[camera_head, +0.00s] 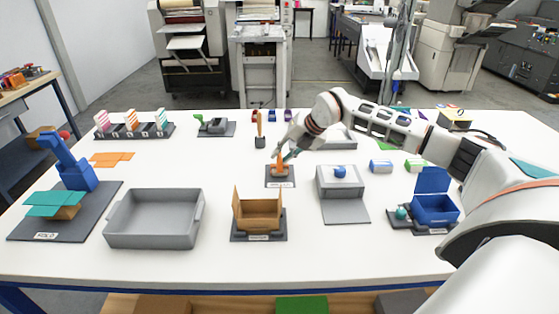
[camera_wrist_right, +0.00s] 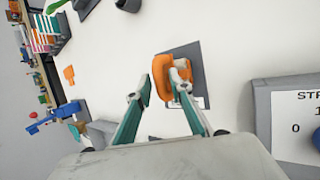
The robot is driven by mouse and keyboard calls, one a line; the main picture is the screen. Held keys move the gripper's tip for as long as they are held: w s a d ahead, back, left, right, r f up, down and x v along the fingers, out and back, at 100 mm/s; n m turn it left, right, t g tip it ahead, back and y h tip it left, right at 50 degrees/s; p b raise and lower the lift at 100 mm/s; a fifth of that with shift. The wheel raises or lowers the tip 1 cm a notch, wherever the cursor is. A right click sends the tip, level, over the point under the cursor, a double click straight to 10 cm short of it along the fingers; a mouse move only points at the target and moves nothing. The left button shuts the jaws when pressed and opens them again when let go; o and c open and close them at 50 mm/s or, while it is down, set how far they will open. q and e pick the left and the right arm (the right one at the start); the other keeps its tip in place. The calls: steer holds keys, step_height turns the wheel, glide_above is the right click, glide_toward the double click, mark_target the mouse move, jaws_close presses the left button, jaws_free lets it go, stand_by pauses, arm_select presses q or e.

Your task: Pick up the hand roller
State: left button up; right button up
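An orange tool, which I take to be the hand roller (camera_head: 280,169), sits on a small grey mat around the middle of the white table. In the right wrist view the orange tool (camera_wrist_right: 161,92) shows with a pale part at its side, on the dark mat. My right gripper (camera_head: 285,154) is just above and beside it in the head view. In the wrist view its fingers (camera_wrist_right: 161,80) are spread, with orange showing between the tips and one finger overlapping the tool. I cannot tell whether they touch it. My left gripper is out of view.
A cardboard-coloured open box (camera_head: 258,215) stands in front of the mat, and a grey tray (camera_head: 154,240) lies to its left. A grey stand with a blue ball (camera_head: 340,171) is at right. A dark holder with an orange handle (camera_head: 259,124) stands behind.

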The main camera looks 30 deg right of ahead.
steer(key=shift+w+f, duration=0.1)
steer(key=shift+f, duration=0.05)
jaws_close()
step_height(320, 180, up, 20)
steer(key=shift+b, duration=0.3)
stand_by(0.4)
steer(key=shift+c, duration=2.4)
jaws_free()
jaws_close()
